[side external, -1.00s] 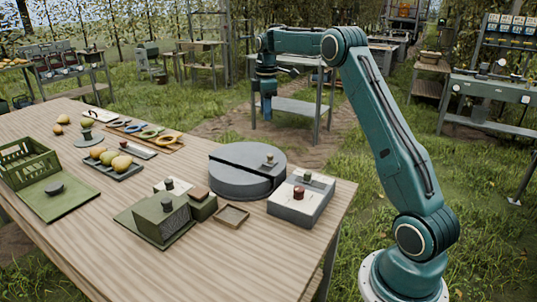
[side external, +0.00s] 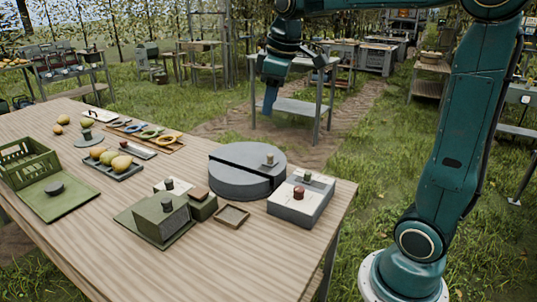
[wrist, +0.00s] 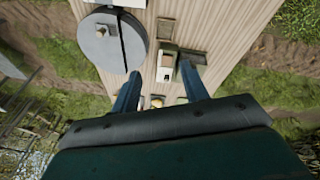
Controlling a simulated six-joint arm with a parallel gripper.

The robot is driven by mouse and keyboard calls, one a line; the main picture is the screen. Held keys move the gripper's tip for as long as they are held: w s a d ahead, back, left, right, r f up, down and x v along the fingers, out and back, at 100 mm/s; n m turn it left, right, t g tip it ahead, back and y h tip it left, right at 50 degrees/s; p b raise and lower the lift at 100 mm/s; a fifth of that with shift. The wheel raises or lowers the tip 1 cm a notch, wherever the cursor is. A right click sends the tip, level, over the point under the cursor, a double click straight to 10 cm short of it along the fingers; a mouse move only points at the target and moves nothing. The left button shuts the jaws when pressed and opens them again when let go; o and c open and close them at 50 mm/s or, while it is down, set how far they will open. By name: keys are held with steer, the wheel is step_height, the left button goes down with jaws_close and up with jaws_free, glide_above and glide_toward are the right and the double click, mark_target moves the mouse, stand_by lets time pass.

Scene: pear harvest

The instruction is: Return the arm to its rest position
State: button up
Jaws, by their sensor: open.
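My gripper (side external: 270,103) hangs fingers-down, past the far edge of the wooden table (side external: 110,225) and well clear of it in the side view. In the wrist view my gripper (wrist: 158,70) shows two blue fingers spread apart with nothing held between them. My arm rises from its base at the right and bends over at the top, where its upper part leaves the picture.
On the table are a grey round disc (side external: 232,180), a grey box with knobs (side external: 299,204), a green box (side external: 160,218), a tray of pears (side external: 125,174) and a green crate (side external: 28,178). A metal bench (side external: 300,105) stands behind the gripper. Grass surrounds my base.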

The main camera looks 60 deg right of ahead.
steer(key=s+a+f+m+t, duration=0.1)
steer(key=s+a+f+m, duration=0.1)
steer(key=s, duration=0.7)
steer(key=s+a+f+m+t, duration=0.1)
steer(key=s+a+f+m, duration=0.1)
steer(key=s+a+f, duration=0.2)
steer(key=shift+s+a+f+t+y, duration=0.2)
steer(key=shift+s+a+t+y, duration=0.15)
steer(key=shift+s+a, duration=1.85)
steer(key=shift+s+d, duration=0.45)
